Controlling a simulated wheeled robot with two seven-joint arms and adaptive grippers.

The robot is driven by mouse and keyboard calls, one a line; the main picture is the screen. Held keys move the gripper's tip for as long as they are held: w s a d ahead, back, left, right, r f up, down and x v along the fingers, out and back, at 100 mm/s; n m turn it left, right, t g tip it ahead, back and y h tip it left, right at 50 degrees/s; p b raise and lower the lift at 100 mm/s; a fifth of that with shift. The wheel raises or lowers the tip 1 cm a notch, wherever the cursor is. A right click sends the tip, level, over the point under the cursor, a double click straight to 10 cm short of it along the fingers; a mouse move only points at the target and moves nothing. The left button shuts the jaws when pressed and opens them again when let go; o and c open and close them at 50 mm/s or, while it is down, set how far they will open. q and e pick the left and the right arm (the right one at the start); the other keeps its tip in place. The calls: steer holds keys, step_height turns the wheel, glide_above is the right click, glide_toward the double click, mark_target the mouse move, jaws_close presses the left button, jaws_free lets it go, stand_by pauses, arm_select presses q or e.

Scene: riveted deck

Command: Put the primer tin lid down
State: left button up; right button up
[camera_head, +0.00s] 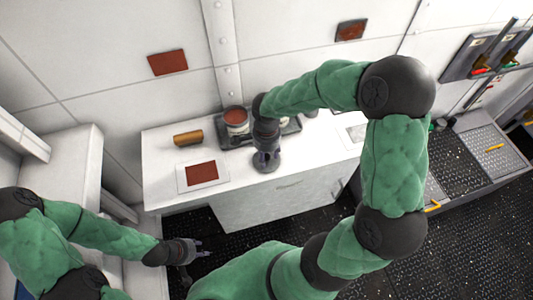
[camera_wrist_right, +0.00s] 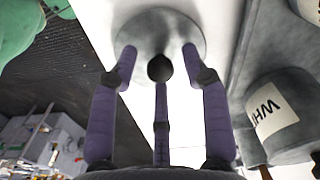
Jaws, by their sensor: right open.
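The primer tin lid, a round grey metal disc (camera_head: 266,167), is on the white counter (camera_head: 225,197) close to its front edge. In the right wrist view the lid (camera_wrist_right: 190,28) has a dark round knob (camera_wrist_right: 160,68). My right gripper (camera_head: 266,153) is just above the lid. In the wrist view its three purple fingers (camera_wrist_right: 160,75) are spread around the knob, with gaps between the side fingers and the knob. An open tin of red-brown primer (camera_head: 235,117) stands behind it on the counter. My left gripper (camera_head: 198,249) is low, before the counter; its opening is unclear.
A dark tray (camera_head: 238,141) holds tins; one tin (camera_wrist_right: 285,110) labelled "WHI..." is right of my right gripper in the wrist view. A brown roll (camera_head: 188,138) and a white panel with a red-brown patch (camera_head: 202,173) lie left.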

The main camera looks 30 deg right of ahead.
mark_target(267, 156)
steer(key=shift+r, duration=0.25)
step_height(267, 156, up, 12)
steer(key=p, duration=0.2)
steer(key=shift+p, duration=0.35)
steer(key=shift+f, duration=0.15)
